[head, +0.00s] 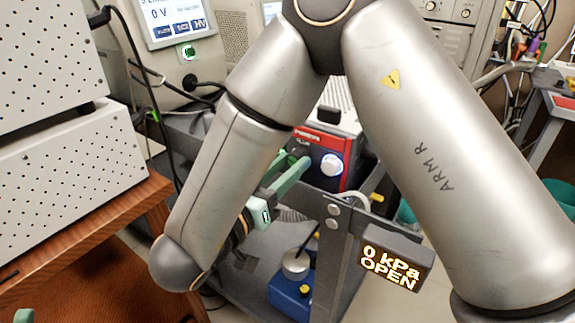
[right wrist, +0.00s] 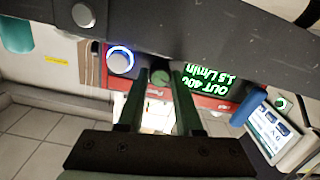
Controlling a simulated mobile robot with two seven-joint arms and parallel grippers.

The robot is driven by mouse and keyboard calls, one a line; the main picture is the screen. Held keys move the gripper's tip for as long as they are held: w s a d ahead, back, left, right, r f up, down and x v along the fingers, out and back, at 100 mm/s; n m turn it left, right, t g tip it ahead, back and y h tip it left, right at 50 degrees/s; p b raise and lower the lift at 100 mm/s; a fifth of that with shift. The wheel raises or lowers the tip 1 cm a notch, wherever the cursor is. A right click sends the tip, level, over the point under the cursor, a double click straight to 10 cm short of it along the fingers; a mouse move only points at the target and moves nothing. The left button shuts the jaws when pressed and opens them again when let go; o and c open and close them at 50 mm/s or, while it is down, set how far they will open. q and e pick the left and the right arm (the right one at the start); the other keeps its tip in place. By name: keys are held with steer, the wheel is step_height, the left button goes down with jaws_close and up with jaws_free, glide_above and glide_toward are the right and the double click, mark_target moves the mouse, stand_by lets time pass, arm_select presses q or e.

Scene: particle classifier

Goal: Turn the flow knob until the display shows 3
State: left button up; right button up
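The red-and-black flow unit (head: 332,165) stands on the cart in the head view, partly behind my right arm. In the right wrist view its display (right wrist: 205,78) is upside down and seems to read "OUT 400" and about 1.5 L/min; the decimal point is unclear. Only a green tip of my left gripper (head: 22,315) shows.
A dark sign (head: 392,262) reading "0 kPa OPEN" is mounted at the cart front. A grey bar (right wrist: 190,45) crosses the wrist view close to the panel. A screen (head: 175,15) showing 0 V stands behind. Perforated cabinets (head: 60,165) fill the left.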

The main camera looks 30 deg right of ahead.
jaws_close()
steer(key=shift+m, duration=0.4)
steer(key=m, duration=0.2)
steer(key=shift+m+p, duration=0.3)
steer(key=shift+m, duration=0.1)
steer(key=m, duration=0.3)
steer(key=shift+f+m, duration=0.1)
steer(key=shift+m, duration=0.3)
steer(key=m+b, duration=0.1)
steer(key=m, duration=0.3)
steer(key=shift+b, duration=0.35)
arm_select(q)
step_height(320, 180, down, 4)
steer(key=shift+d+r+n+b, duration=0.15)
steer(key=shift+r+n+b, duration=0.15)
steer(key=shift+b, duration=0.75)
arm_select(e)
steer(key=m, duration=0.5)
arm_select(q)
steer(key=shift+f, duration=0.1)
